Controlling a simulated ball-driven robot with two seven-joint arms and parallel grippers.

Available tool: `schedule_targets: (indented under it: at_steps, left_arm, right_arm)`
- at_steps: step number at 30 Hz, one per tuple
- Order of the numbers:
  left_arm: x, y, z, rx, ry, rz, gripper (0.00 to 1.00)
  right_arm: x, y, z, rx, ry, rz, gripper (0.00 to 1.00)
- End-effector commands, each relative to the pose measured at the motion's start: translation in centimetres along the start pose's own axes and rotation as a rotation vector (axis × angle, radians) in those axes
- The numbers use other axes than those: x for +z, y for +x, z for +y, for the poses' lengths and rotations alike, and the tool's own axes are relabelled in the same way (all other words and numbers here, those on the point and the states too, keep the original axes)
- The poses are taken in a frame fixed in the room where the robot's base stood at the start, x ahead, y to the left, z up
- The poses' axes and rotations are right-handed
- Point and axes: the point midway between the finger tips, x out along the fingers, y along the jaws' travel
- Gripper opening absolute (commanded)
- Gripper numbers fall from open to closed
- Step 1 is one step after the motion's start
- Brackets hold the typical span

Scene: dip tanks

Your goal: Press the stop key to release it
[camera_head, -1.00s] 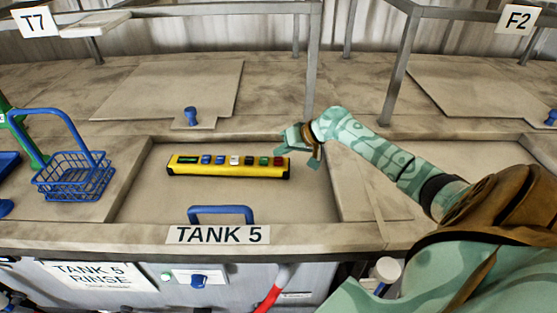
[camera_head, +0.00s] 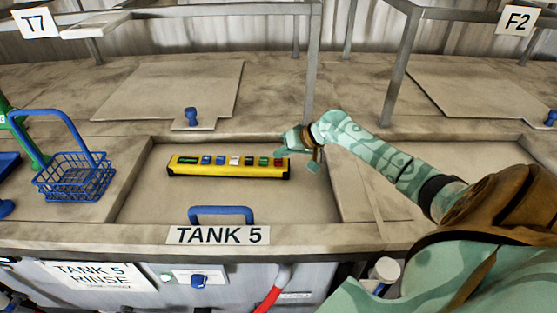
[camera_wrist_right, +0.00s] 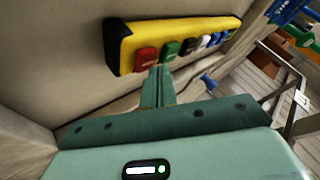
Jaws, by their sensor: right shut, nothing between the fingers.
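A yellow key box (camera_head: 228,172) lies on the lid of Tank 5, with a row of coloured keys along it. The red key (camera_head: 279,161), which looks like the stop key, is at its right end; its label is too small to read. In the right wrist view the red key (camera_wrist_right: 146,58) is beside a green key (camera_wrist_right: 170,48). My right gripper (camera_head: 288,148) is at the right end of the box. Its shut, empty fingertips (camera_wrist_right: 160,70) are close to the red key in the wrist view; I cannot tell whether they touch it. My left gripper is not in view.
A blue handle (camera_head: 221,211) stands at the lid's front edge, above the TANK 5 label (camera_head: 217,235). A blue wire basket (camera_head: 75,178) stands at the left. Grey metal posts (camera_head: 400,75) rise behind.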

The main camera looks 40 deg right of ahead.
Motion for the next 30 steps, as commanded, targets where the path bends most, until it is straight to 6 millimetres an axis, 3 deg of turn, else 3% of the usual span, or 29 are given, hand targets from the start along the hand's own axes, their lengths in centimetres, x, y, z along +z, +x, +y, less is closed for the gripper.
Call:
schedule_targets:
  at_steps: [30]
  left_arm:
    - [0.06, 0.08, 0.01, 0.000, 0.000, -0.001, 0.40]
  right_arm:
    - [0.49, 0.63, 0.41, 0.000, -0.001, -0.001, 0.00]
